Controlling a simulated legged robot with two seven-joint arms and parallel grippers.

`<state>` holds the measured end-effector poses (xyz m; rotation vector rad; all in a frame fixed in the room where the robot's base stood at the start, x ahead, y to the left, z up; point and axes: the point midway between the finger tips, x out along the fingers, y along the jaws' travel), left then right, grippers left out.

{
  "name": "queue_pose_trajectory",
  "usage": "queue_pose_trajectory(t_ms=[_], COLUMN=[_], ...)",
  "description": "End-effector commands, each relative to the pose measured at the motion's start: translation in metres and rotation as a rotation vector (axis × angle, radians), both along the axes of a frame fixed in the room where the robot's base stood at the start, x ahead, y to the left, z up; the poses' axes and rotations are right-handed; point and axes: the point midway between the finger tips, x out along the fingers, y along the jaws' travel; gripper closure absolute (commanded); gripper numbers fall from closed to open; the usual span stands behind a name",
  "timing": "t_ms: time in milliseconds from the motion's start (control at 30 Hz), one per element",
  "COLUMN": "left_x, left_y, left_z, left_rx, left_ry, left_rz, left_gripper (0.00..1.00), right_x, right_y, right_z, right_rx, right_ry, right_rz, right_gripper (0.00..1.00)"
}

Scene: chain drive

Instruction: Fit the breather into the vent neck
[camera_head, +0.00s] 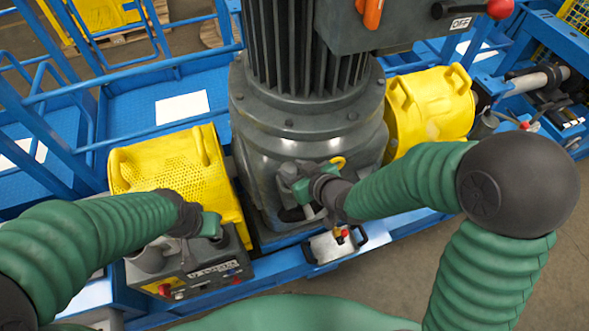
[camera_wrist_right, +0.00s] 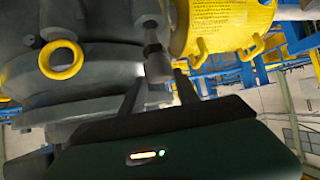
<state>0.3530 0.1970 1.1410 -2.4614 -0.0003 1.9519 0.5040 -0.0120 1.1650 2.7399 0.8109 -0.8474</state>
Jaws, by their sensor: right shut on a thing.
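My right gripper (camera_head: 298,190) is in front of the grey gearbox housing (camera_head: 262,150) under the motor. In the right wrist view its two dark fingers (camera_wrist_right: 160,92) are shut on a small grey part with a stem, which I take to be the breather (camera_wrist_right: 155,62). A yellow ring (camera_wrist_right: 60,60) on the housing shows to the left of it, apart from it; it may mark the vent neck. In the head view a yellow curved piece (camera_head: 338,162) shows just above my right wrist. My left gripper (camera_head: 208,225) hangs over a grey control box; its fingers are not clear.
A perforated yellow guard (camera_head: 165,165) stands left of the housing, and another yellow cover (camera_head: 430,108) stands right. The grey control box (camera_head: 195,272) is at front left. A small tray (camera_head: 323,250) with a red-topped item sits below my right gripper. Blue rails surround the machine.

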Motion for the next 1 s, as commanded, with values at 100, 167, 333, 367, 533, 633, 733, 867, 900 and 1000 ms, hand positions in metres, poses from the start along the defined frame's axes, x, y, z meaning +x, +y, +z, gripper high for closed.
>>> queue_pose_trajectory(t_ms=[100, 167, 333, 367, 533, 633, 733, 867, 900, 1000], left_x=[0.0, 0.0, 0.0, 0.0, 0.0, 0.0, 0.0, 0.0, 0.0, 0.0], left_y=[0.0, 0.0, 0.0, 0.0, 0.0, 0.0, 0.0, 0.0, 0.0, 0.0], left_z=[0.0, 0.0, -0.002, -0.002, -0.006, -0.009, -0.011, -0.014, -0.015, -0.017], left_rx=[0.0, 0.0, 0.0, 0.0, 0.0, 0.0, 0.0, 0.0, 0.0, 0.0], left_ry=[0.0, 0.0, 0.0, 0.0, 0.0, 0.0, 0.0, 0.0, 0.0, 0.0], left_rz=[0.0, 0.0, 0.0, 0.0, 0.0, 0.0, 0.0, 0.0, 0.0, 0.0], left_gripper=[0.61, 0.61, 0.61, 0.61, 0.61, 0.61, 0.61, 0.61, 0.61, 0.61], right_x=[0.0, 0.0, 0.0, 0.0, 0.0, 0.0, 0.0, 0.0, 0.0, 0.0], right_y=[0.001, 0.001, 0.001, 0.001, 0.001, 0.001, 0.001, 0.001, 0.001, 0.001], right_z=[0.001, 0.001, -0.001, -0.002, -0.007, -0.01, -0.012, -0.015, -0.016, -0.019], right_rx=[-0.001, -0.001, -0.001, -0.001, -0.001, -0.001, 0.0, 0.0, 0.0, -0.001], right_ry=[0.0, 0.0, 0.0, 0.0, 0.0, 0.0, 0.0, 0.0, 0.0, 0.0], right_rz=[0.001, 0.001, 0.001, 0.001, 0.001, 0.001, 0.0, 0.0, 0.0, 0.001], right_gripper=[1.0, 1.0, 1.0, 1.0, 1.0, 1.0, 1.0, 1.0, 1.0, 1.0])
